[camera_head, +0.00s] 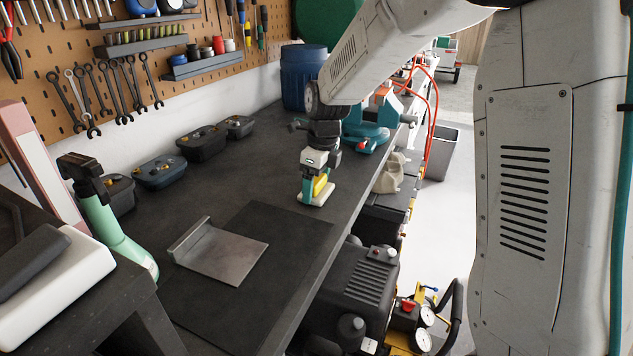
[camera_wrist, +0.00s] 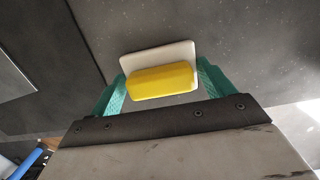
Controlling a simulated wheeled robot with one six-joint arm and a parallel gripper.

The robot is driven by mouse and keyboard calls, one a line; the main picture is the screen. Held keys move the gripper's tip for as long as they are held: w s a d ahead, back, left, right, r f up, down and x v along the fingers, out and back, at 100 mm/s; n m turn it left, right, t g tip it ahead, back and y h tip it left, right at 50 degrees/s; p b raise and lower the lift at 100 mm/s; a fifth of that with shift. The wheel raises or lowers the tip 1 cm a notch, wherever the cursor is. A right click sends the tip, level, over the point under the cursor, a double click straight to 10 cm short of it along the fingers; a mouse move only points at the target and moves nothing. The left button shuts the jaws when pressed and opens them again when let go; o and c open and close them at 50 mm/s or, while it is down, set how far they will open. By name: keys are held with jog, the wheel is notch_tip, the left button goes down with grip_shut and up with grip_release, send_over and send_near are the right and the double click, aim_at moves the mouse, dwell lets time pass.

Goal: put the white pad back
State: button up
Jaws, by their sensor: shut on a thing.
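The white pad (camera_head: 318,200) has a yellow grip block (camera_wrist: 160,82) on top, and its flat white part also shows in the wrist view (camera_wrist: 150,56). My gripper (camera_head: 314,187) has its teal fingers shut on the sides of the yellow block. The pad is below the fingers, low over the dark workbench (camera_head: 245,165), beyond the far end of the dark mat. I cannot tell whether it touches the bench top. My fingers hide part of the block in the head view.
A grey metal plate with a raised edge (camera_head: 225,257) lies on the dark mat (camera_head: 290,235). A green bottle (camera_head: 125,240) stands left of it. Dark bins (camera_head: 160,172) line the wall. A teal vise (camera_head: 368,130) and blue barrel (camera_head: 300,78) stand behind. The bench's right edge is close.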

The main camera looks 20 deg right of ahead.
aim_at(322, 180)
jog(key=o, duration=0.8)
jog(key=shift+f, duration=0.1)
jog(key=r, duration=0.8)
jog(key=s+d+r, duration=0.1)
jog(key=r, duration=0.3)
jog(key=shift+s+r, duration=0.1)
jog(key=shift+r, duration=0.1)
jog(key=s+n, duration=0.9)
jog(key=s, duration=0.2)
jog(key=s+d+f+n, duration=0.1)
jog(key=s+n, duration=0.8)
jog(key=s, duration=0.2)
jog(key=s+d+n+h, duration=0.1)
jog(key=s+n, duration=0.8)
jog(key=s, duration=0.2)
jog(key=shift+f, duration=0.15)
